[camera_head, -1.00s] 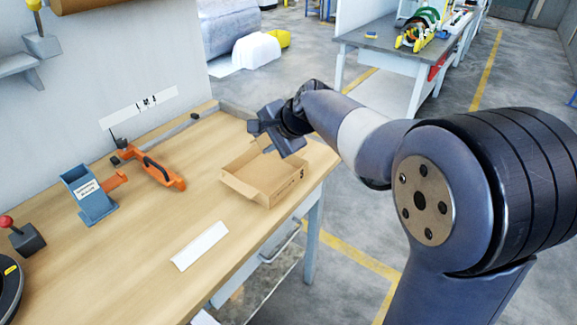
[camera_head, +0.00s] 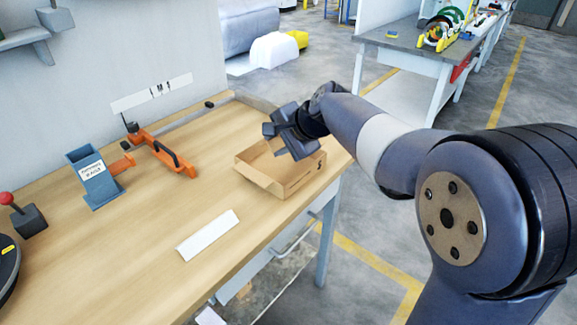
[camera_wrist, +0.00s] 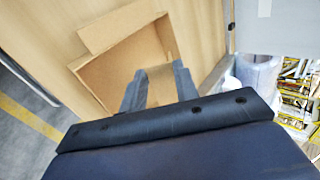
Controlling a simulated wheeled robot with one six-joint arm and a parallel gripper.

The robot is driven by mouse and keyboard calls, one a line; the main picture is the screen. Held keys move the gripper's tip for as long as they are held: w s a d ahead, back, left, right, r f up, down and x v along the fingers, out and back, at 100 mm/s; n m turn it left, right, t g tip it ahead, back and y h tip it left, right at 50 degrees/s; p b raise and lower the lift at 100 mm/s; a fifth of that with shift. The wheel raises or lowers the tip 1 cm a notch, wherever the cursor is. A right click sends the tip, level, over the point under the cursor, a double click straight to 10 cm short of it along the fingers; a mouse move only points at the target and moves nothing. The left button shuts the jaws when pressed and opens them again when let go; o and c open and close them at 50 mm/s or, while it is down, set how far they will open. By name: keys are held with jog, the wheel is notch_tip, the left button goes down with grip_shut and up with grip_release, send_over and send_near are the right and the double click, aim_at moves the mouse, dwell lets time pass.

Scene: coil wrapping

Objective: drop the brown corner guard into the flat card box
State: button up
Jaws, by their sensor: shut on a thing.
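The flat card box (camera_head: 302,180) stands open on the wooden bench near its right edge, with a flap folded outward. My gripper (camera_head: 284,141) is above the box, tilted over its back part. In the wrist view my gripper (camera_wrist: 158,88) is shut on the brown corner guard (camera_wrist: 160,76), which shows as a tan piece between the two fingers. Behind it the open card box (camera_wrist: 112,32) fills the upper middle of that view. In the head view my gripper hides most of the guard, and I cannot tell how far it is above the box floor.
On the bench (camera_head: 140,235) are a white strip (camera_head: 208,235), an orange tool (camera_head: 168,158), a blue-grey holder (camera_head: 93,180) and a red-knobbed block (camera_head: 27,217). Another workbench (camera_head: 400,46) stands farther back.

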jog(key=o, duration=1)
jog(key=shift+d+r, duration=0.1)
jog(key=shift+r, duration=0.05)
jog(key=p+v, duration=0.1)
jog(key=v, duration=0.9)
jog(key=shift+s+d+r, duration=0.15)
jog(key=shift+r, duration=0.05)
